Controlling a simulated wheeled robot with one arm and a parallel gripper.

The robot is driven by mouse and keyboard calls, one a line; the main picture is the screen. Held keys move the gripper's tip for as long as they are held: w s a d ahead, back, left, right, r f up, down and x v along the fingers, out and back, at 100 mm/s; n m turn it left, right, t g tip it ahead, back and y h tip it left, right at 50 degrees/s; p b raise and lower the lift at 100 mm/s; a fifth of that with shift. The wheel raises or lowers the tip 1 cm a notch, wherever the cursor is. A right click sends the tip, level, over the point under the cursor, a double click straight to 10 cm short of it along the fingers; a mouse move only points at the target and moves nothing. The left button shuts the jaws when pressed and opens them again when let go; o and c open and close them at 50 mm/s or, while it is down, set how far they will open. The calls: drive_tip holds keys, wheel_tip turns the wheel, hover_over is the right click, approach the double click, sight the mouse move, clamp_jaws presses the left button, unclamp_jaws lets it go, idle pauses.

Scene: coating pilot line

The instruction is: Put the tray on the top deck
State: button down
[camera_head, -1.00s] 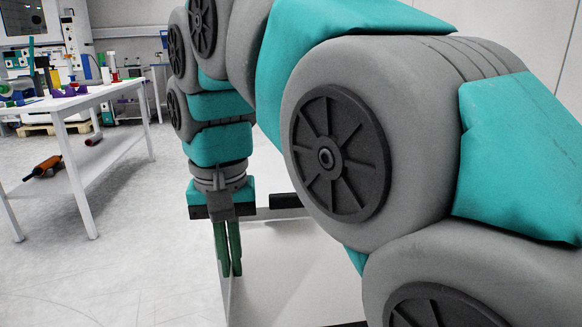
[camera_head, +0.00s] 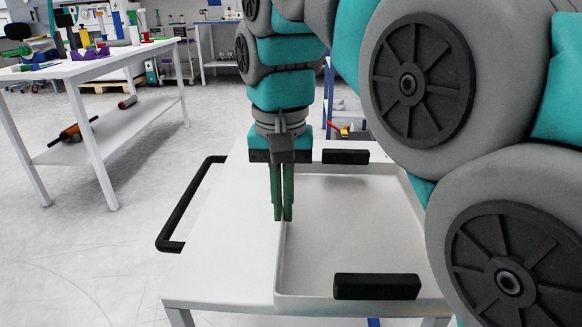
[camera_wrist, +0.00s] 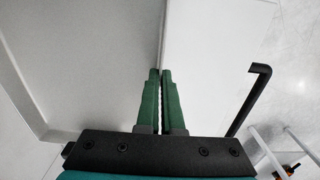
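The tray (camera_head: 345,240) is white and shallow, with black grips (camera_head: 377,286) on its near and far sides. It is level and empty, over the right part of the white top deck (camera_head: 222,225) of a cart. Whether it rests on the deck or hangs just above it I cannot tell. My gripper (camera_head: 283,218) points down at the tray's left wall. In the wrist view its green fingers (camera_wrist: 160,75) are nearly together, one on each side of the thin wall. My arm hides the tray's right side.
A black push handle (camera_head: 180,215) sticks out at the cart's left end. A white worktable (camera_head: 95,65) with several items stands to the left, an orange-and-black tool (camera_head: 72,132) on its lower shelf. Bare floor (camera_head: 85,255) lies left of the cart.

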drive_tip(key=w+a, duration=0.1)
drive_tip(key=w, duration=0.3)
drive_tip(key=w+a+f+p, duration=0.1)
drive_tip(key=w, duration=0.4)
drive_tip(key=w+a, duration=0.1)
drive_tip(key=w, duration=0.3)
drive_tip(key=shift+w+a+f, duration=0.2)
drive_tip(key=shift+w+a, duration=0.1)
drive_tip(key=shift+f+p, duration=0.35)
drive_tip(key=shift+f, duration=1.4)
drive_tip(key=shift+f, duration=0.15)
drive_tip(key=c, duration=1.1)
unclamp_jaws()
